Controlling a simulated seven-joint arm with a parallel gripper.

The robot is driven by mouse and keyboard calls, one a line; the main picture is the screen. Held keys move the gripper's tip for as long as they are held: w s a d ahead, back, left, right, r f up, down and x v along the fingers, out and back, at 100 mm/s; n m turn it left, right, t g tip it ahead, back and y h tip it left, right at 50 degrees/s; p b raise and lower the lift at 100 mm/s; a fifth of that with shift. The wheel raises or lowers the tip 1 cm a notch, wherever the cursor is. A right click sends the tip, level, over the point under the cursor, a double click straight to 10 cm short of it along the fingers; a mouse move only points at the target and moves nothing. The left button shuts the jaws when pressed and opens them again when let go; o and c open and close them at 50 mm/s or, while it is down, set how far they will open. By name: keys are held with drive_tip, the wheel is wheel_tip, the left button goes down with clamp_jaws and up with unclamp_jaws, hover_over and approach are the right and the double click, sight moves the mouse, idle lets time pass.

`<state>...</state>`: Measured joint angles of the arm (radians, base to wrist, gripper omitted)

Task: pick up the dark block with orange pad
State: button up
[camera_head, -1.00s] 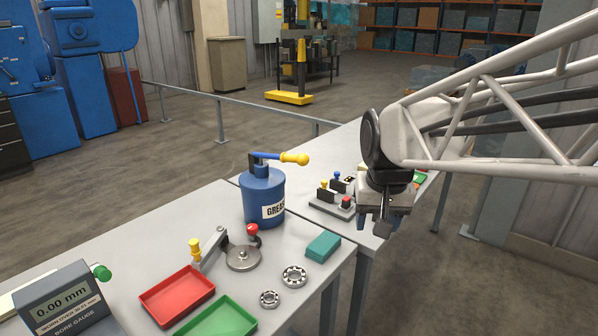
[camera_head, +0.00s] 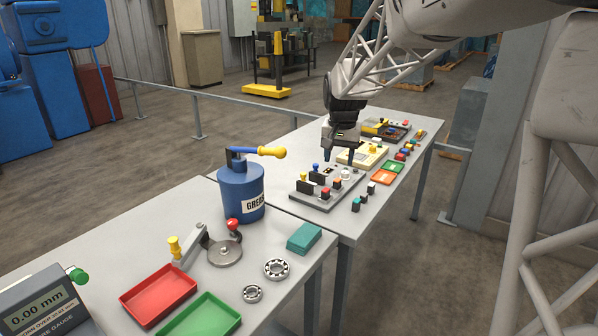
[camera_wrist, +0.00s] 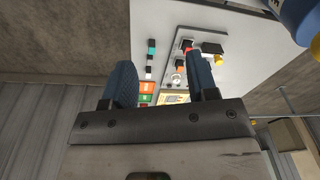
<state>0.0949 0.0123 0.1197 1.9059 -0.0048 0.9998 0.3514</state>
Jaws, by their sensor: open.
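My gripper (camera_head: 340,156) is open and empty, pointing down above the far bench near a grey fixture plate. In the wrist view its two dark fingers (camera_wrist: 161,66) are spread apart, with the bench below them. A small dark block with an orange-red pad (camera_head: 337,184) stands on the grey plate (camera_head: 299,188), below my gripper in the picture. A similar dark block with a red pad (camera_head: 324,193) stands beside it; the two pad colours are hard to tell apart. In the wrist view an orange-red pad (camera_wrist: 183,63) shows left of my right finger.
Small dark, teal and white blocks (camera_head: 363,197) stand along the bench's near edge. A cream device (camera_head: 372,155), orange and green trays (camera_head: 384,179) and several coloured blocks lie farther back. A blue grease can (camera_head: 240,190) with a yellow-tipped handle stands left of the plate.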

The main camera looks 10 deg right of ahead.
drive_tip(key=w+d+f+m, duration=0.1)
drive_tip(key=w+d+f, duration=0.15)
drive_tip(key=w, duration=0.45)
drive_tip(key=w+d+f+m, duration=0.1)
drive_tip(key=w+d+f, duration=0.1)
drive_tip(key=w+f, duration=0.35)
drive_tip(key=m+g, duration=0.1)
drive_tip(key=m, duration=0.1)
hover_over(337, 180)
drive_tip(key=f, duration=0.9)
drive_tip(key=shift+s+f, duration=0.15)
drive_tip(key=shift+s, duration=0.05)
drive_tip(key=shift+w+d+f, duration=0.1)
drive_tip(key=shift+w+f, duration=0.25)
drive_tip(key=shift+f, duration=0.05)
drive_tip(key=shift+f, duration=3.75)
clamp_jaws()
